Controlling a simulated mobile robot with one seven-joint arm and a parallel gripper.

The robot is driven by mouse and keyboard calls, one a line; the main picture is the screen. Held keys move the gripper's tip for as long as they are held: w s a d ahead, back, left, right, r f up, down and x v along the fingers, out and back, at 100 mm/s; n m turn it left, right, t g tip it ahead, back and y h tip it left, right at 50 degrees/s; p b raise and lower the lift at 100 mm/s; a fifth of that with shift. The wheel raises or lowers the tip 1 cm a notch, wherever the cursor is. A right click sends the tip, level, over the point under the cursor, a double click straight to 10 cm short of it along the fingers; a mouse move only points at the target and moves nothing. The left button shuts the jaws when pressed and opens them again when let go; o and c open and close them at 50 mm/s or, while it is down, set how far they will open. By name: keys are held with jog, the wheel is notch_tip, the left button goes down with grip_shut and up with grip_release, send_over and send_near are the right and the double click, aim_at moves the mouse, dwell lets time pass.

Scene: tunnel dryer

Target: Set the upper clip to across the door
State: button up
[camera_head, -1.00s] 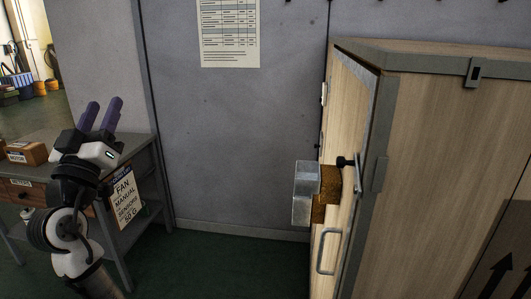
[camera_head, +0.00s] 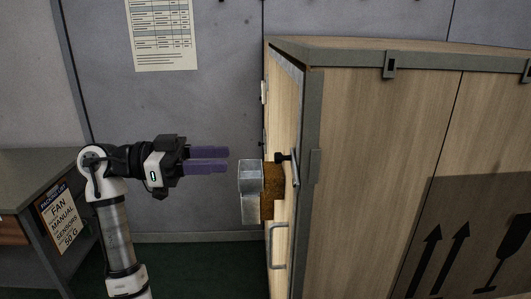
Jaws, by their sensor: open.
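My gripper (camera_head: 228,160) has two purple fingers, parallel and apart, pointing right with nothing between them. It is at the left of the wooden door (camera_head: 284,110), which is seen nearly edge-on. A small pale fitting (camera_head: 263,92) sits high on the door's left edge. A black knob (camera_head: 282,157) with a grey metal bar (camera_head: 295,168) is at mid-height by the door's right edge. I cannot tell surely which of these is the upper clip. In the picture the fingertips end just left of a grey metal block (camera_head: 250,190); touching is not visible.
A rough brown block (camera_head: 272,180) is behind the metal block, against the door. A grey bar handle (camera_head: 277,246) is below. The large wooden cabinet (camera_head: 380,170) fills the right. A table (camera_head: 40,165) with a sign (camera_head: 60,218) stands at left. Green floor between looks clear.

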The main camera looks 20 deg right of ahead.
jog(key=p+x, duration=0.2)
jog(key=x, duration=0.7)
jog(key=shift+d, duration=0.3)
jog(key=shift+s, duration=0.1)
jog(key=shift+c, duration=0.3)
grip_shut()
